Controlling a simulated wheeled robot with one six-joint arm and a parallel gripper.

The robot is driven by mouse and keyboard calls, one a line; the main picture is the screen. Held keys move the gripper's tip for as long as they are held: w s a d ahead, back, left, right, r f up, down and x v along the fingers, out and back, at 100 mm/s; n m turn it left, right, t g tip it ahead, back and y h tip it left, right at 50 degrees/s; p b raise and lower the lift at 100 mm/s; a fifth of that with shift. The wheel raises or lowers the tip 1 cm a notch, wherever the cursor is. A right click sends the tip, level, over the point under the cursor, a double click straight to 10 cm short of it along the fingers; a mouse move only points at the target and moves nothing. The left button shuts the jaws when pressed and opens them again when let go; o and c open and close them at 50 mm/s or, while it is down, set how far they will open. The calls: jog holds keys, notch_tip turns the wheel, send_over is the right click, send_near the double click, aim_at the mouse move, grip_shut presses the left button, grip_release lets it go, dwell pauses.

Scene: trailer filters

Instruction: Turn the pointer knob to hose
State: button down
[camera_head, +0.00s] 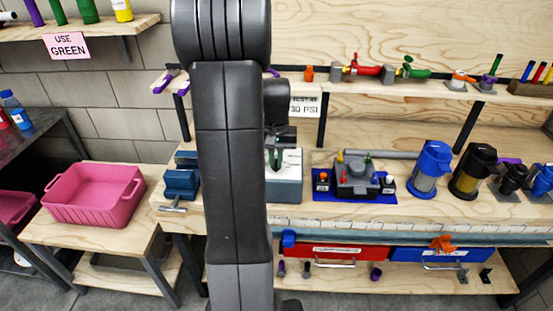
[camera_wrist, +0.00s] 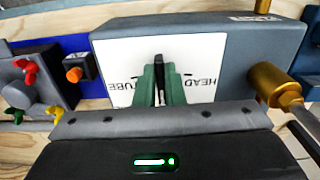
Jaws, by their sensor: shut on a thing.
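A grey box (camera_wrist: 225,40) with a white label plate (camera_wrist: 120,60) fills the middle of the wrist view. The plate reads HEAD on the right and TUBE on the left; no HOSE word is readable. The dark pointer knob (camera_wrist: 160,66) stands at the plate's middle. My gripper (camera_wrist: 160,72), with green fingers, is shut on the knob, one finger on each side. The fingers hide much of the knob, and I cannot tell which label it points to. In the head view the grey box (camera_head: 288,191) stands on the workbench, partly behind my arm.
In the wrist view, a brass fitting (camera_wrist: 268,84) is close on the right, and a grey unit with coloured knobs (camera_wrist: 30,85) is on the left. In the head view, a blue vise (camera_head: 181,184) and a pink bin (camera_head: 93,195) stand left of my arm.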

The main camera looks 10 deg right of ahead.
jog(key=m, duration=0.4)
jog(key=shift+w+a, duration=0.1)
jog(key=shift+a, duration=0.1)
jog(key=shift+w+a+m+p, duration=0.15)
jog(key=shift+m+p, duration=0.25)
jog(key=shift+m, duration=1.6)
jog(key=c, duration=1.5)
grip_release()
